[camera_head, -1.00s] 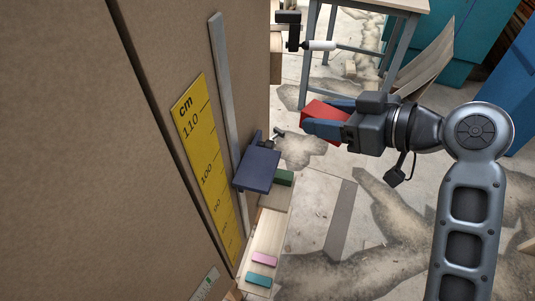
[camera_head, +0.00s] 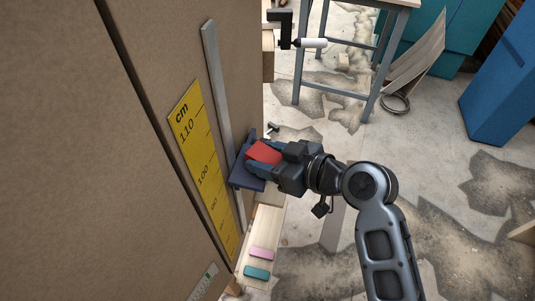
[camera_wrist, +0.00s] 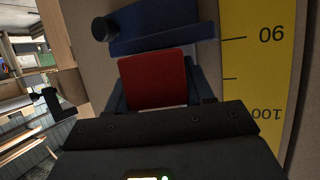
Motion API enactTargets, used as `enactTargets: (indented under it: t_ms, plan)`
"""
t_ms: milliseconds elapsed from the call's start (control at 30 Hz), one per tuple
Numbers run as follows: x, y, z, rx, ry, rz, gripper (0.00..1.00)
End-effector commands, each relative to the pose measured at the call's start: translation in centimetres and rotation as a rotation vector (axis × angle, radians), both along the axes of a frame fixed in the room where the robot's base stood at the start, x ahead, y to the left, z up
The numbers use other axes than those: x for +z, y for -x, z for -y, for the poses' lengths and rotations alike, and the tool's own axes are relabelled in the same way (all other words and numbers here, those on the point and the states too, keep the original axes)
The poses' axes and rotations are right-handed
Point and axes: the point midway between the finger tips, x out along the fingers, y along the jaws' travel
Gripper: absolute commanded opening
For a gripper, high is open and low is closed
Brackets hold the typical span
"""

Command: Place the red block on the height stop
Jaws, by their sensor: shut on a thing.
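The red block (camera_head: 264,153) is between the fingers of my gripper (camera_head: 262,160), which is shut on it. In the head view the block appears over the dark blue plate of the height stop (camera_head: 243,176), which is fixed to a grey vertical rail. In the wrist view the red block (camera_wrist: 153,78) fills the space between the fingers, with the blue height stop (camera_wrist: 160,25) beyond it. I cannot tell whether the block touches the plate. The gripper hides part of the stop.
A yellow centimetre scale (camera_head: 203,165) runs beside the grey rail (camera_head: 216,90) on the brown panel. Below, a wooden shelf (camera_head: 266,228) holds a pink block (camera_head: 262,253) and a teal block (camera_head: 256,272). A workbench (camera_head: 352,45) stands behind; the floor to the right is open.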

Motion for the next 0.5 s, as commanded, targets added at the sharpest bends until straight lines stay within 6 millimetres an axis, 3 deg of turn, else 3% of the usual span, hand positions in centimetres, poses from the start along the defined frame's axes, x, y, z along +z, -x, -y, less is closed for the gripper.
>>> enactTargets:
  t_ms: [267, 300, 500]
  plan:
    - [-0.22, -0.04, 0.03, -0.001, 0.0, 0.002, 0.21]
    - [-0.19, -0.03, 0.04, -0.001, 0.0, 0.002, 0.54]
    - [-0.12, -0.03, 0.04, -0.001, 0.001, 0.001, 0.73]
